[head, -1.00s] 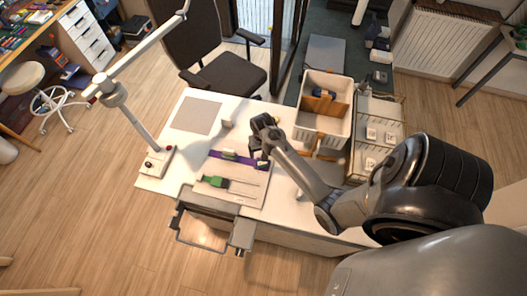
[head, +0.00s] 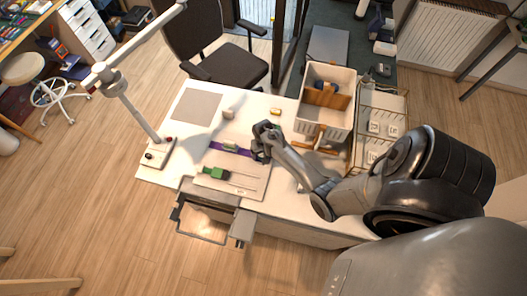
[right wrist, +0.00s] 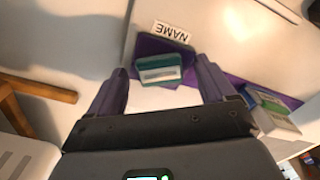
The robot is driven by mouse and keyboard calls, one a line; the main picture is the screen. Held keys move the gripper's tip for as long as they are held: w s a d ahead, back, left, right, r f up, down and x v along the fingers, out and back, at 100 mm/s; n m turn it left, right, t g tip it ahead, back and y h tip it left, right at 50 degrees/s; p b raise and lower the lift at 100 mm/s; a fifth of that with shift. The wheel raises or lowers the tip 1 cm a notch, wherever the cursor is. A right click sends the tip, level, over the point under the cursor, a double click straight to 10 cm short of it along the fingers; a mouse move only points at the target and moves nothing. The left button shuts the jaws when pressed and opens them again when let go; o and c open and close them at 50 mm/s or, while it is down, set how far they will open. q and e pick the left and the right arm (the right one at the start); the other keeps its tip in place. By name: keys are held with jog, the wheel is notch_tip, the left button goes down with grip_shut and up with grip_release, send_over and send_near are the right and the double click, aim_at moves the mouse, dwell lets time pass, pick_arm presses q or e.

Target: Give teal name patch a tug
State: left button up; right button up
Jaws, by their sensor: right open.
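A teal patch (right wrist: 158,68) with a pale face lies at the end of a purple strip (right wrist: 240,82) in the right wrist view, just below a white label reading NAME (right wrist: 171,32). My right gripper (right wrist: 163,76) is open, with its two fingers on either side of the patch. I cannot tell whether they touch it. In the head view the right gripper (head: 262,155) is over the right end of the purple strip (head: 215,146) and hides the patch. My left gripper is not in view.
A green and white block (right wrist: 270,108) sits on the strip beside the right finger. A green-handled tool (head: 214,173) lies on the pale board (head: 250,190). A white bin (head: 314,112) stands on the right. A grey mat (head: 196,106) lies at the back left.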

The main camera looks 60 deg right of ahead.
jog(key=c, duration=1)
jog(key=shift+c, duration=0.5)
jog(key=o, duration=0.3)
jog(key=c, duration=0.3)
jog(key=shift+c, duration=0.2)
jog(key=shift+f, duration=0.2)
